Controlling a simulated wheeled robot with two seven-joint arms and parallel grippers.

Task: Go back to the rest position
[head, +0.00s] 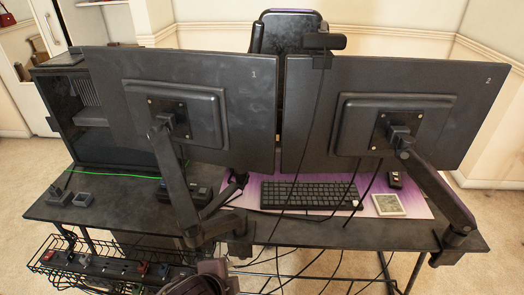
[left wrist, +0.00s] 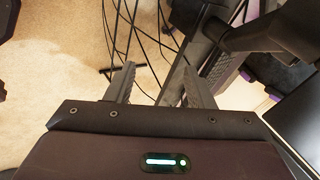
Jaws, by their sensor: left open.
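My left gripper (left wrist: 158,84) is open and empty in the left wrist view, its two grey fingers standing apart above the carpet. Part of my left arm or gripper shows at the bottom edge of the head view, in front of the desk's near edge; its fingers are hard to make out there. Two black monitors seen from behind, monitor 1 (head: 240,120) and monitor 2 (head: 460,90), are held on arms clamped to the black desk (head: 330,234). My right gripper is in neither view.
A keyboard (head: 310,195) and a picture-like square (head: 388,205) lie on a purple mat. A PC case (head: 100,135) stands at the desk's left. A wire basket (head: 75,265) with a power strip hangs at the desk's near side. Cables (left wrist: 145,35) hang close by.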

